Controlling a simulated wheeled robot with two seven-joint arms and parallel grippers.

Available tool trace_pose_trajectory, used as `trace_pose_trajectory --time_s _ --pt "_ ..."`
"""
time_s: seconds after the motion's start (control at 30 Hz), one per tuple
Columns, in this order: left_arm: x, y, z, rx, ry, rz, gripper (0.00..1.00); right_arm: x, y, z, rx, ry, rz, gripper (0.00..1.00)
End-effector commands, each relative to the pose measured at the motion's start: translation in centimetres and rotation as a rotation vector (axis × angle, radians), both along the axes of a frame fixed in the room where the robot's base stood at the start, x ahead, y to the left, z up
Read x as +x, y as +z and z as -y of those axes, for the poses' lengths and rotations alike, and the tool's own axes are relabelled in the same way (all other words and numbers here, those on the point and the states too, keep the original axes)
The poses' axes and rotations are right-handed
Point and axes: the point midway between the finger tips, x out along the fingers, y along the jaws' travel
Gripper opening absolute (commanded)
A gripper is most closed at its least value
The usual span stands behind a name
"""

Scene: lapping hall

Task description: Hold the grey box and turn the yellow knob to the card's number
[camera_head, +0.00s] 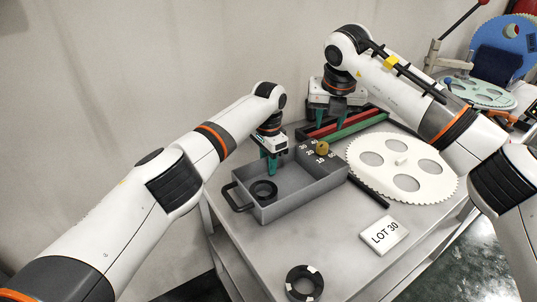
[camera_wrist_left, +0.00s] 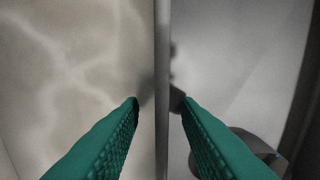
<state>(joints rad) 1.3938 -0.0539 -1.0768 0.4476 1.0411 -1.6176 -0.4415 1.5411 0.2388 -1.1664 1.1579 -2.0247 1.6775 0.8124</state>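The grey box (camera_head: 303,202) is an open tray on the table with a black handle at its left end and a black ring inside. The yellow knob (camera_head: 322,148) sits on a dark panel at its far right end, with small white numbers I cannot read surely. The white card (camera_head: 385,236) reads LOT 30. My left gripper (camera_head: 270,164) is at the box's far wall. In the left wrist view its green fingers (camera_wrist_left: 160,102) stand either side of the wall's edge (camera_wrist_left: 162,60), with gaps showing. My right gripper (camera_head: 335,104) is behind the knob, its fingertips largely hidden.
A large white toothed disc (camera_head: 403,166) lies right of the box. A rack with red and green bars (camera_head: 352,124) lies behind. A black ring (camera_head: 304,283) lies at the front edge. The table between card and box is clear.

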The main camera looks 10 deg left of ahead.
Motion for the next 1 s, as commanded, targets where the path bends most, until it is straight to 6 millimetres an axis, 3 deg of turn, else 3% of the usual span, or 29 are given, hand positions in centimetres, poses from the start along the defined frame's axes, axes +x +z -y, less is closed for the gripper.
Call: trace_pose_trajectory --time_s 0.23,0.43,1.0 --pt "-0.02 -0.08 0.03 0.0 -0.001 0.0 0.3 0.0 -0.01 0.01 0.0 0.0 0.0 0.36" --pt "-0.02 -0.06 0.03 -0.001 0.0 -0.001 0.0 0.0 -0.01 0.01 0.0 0.0 0.0 0.36" --pt "-0.01 -0.04 0.03 -0.001 0.0 -0.001 0.0 0.0 0.0 0.0 0.0 0.0 0.0 0.36"
